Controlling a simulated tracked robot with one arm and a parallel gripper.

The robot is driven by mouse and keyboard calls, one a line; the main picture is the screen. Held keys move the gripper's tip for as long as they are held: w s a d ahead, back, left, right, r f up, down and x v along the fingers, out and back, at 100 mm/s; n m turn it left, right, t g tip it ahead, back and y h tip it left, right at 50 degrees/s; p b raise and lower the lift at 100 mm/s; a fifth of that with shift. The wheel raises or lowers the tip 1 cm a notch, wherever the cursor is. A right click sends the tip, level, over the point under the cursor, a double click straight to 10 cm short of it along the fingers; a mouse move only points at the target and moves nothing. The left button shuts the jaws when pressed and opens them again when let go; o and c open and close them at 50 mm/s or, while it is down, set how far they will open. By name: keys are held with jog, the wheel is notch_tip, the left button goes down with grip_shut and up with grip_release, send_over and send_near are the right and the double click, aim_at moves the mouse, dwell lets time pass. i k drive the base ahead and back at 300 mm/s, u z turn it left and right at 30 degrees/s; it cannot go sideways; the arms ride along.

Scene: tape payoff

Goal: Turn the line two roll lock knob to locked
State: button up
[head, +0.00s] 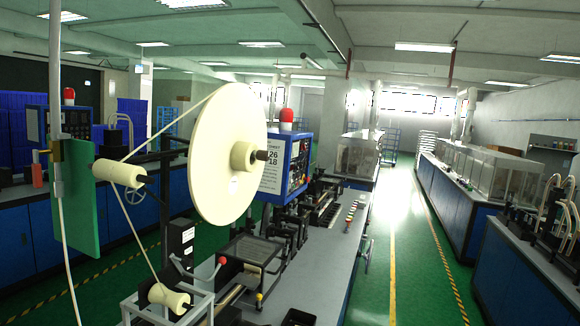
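A large cream tape roll (218,120) stands upright on a machine left of the middle. Its cream hub (243,155) faces me, with a short dark brown knob-like end (262,155) sticking out to the right. I cannot tell whether this end is the line two roll lock knob, or how it is turned; no line number is readable on it. Tape runs from the roll over a cream roller (119,173) and down to a lower cream spool (168,298). My gripper does not show in this view.
A blue control box (287,165) with a red beacon (287,120) stands behind the roll. A green plate (77,198) hangs by a grey vertical pipe at left. A red ball knob (222,261) sits low on the machine. A green aisle (408,240) lies open to the right.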

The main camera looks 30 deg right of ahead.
aim_at(261, 155)
jog(key=u, duration=0.25)
jog(key=k, duration=0.1)
jog(key=u, duration=2)
jog(key=k, duration=1.05)
jog(key=z, duration=1.9)
jog(key=i, duration=1)
jog(key=u, duration=0.05)
